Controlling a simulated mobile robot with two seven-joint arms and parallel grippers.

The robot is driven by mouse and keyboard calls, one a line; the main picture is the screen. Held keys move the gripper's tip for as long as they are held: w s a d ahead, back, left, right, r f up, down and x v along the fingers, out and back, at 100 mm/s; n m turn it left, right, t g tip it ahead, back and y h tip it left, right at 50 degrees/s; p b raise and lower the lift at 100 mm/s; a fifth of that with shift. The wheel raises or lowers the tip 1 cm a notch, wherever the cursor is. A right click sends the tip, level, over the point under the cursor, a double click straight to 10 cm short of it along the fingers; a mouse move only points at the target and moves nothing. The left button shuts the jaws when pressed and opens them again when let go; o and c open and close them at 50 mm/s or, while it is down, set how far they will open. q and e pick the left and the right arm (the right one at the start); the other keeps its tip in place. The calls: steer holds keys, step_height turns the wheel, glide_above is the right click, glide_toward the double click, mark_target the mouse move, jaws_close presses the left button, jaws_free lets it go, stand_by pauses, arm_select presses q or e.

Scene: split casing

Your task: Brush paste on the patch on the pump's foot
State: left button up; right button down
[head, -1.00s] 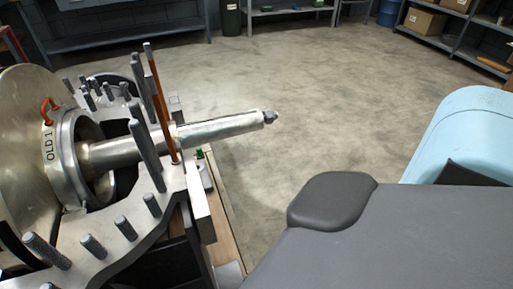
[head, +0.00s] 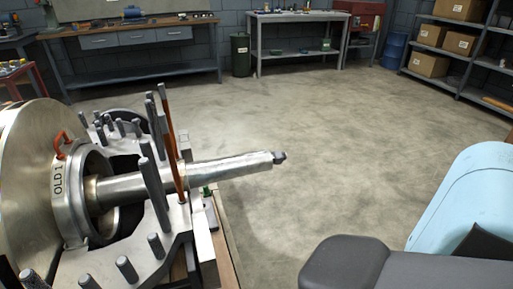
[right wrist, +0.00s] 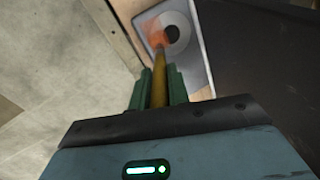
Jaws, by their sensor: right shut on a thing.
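My right gripper (right wrist: 157,88) is shut on the yellow-brown handle of a brush (right wrist: 159,85) in the right wrist view. The brush points away from me, and its far end meets a blurred orange area (right wrist: 157,38) on the pump's grey foot (right wrist: 196,66). That orange area lies at the left side of a pale ring with a dark centre (right wrist: 178,33). I cannot tell whether the orange is bristles, paste or the patch. The pump (head: 150,215), with a long shaft and a disc marked "OLD 1", fills the left of the head view. My left gripper is not in view.
Studs and a tall orange-brown rod (head: 172,140) stand up from the pump casing. The shaft (head: 225,166) sticks out to the right. A wooden edge (head: 228,240) runs beside the pump. The concrete floor (head: 320,150) is open. Benches (head: 130,60) and shelves (head: 465,50) stand far back.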

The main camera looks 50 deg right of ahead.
steer(key=shift+s+a+p, duration=0.4)
steer(key=shift+s+a, duration=0.2)
steer(key=shift+s, duration=0.35)
step_height(320, 180, up, 6)
steer(key=p, duration=0.6)
steer(key=shift+s, duration=0.15)
stand_by(0.4)
